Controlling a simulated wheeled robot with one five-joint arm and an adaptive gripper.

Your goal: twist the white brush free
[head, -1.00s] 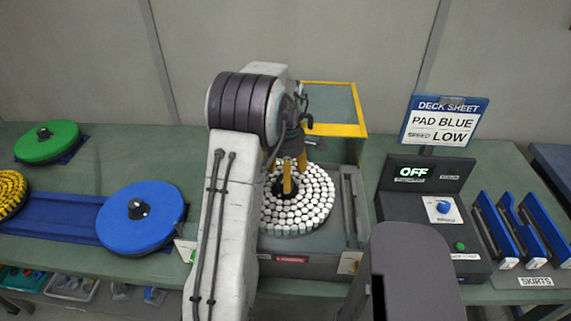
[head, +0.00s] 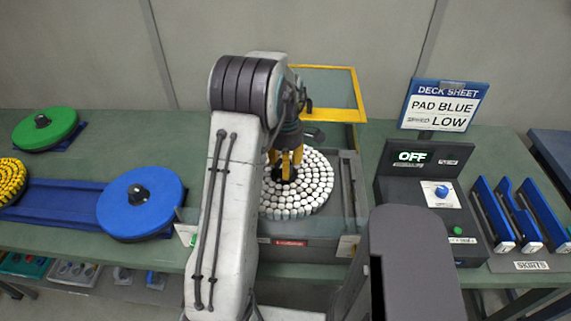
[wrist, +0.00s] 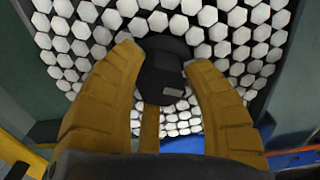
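The white brush (head: 296,206) is a round disc of white bristle tufts with a black hub in its middle, seated in the grey machine bed. My gripper (head: 287,176) points down over the hub, with my arm hiding part of the brush's left side. In the wrist view, the yellow fingers of my gripper (wrist: 163,56) stand around the black hub (wrist: 162,72), their tips at its edges. White tufts (wrist: 245,35) surround it. I cannot tell whether the fingers press on the hub.
A blue pad (head: 140,202), a green pad (head: 45,130) and a yellow brush (head: 10,182) lie at left. The control box (head: 425,205) at right reads OFF. A sign (head: 444,105) says PAD BLUE, speed LOW. Blue skirts (head: 520,215) stand far right. A yellow-edged frame (head: 335,115) rises behind the brush.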

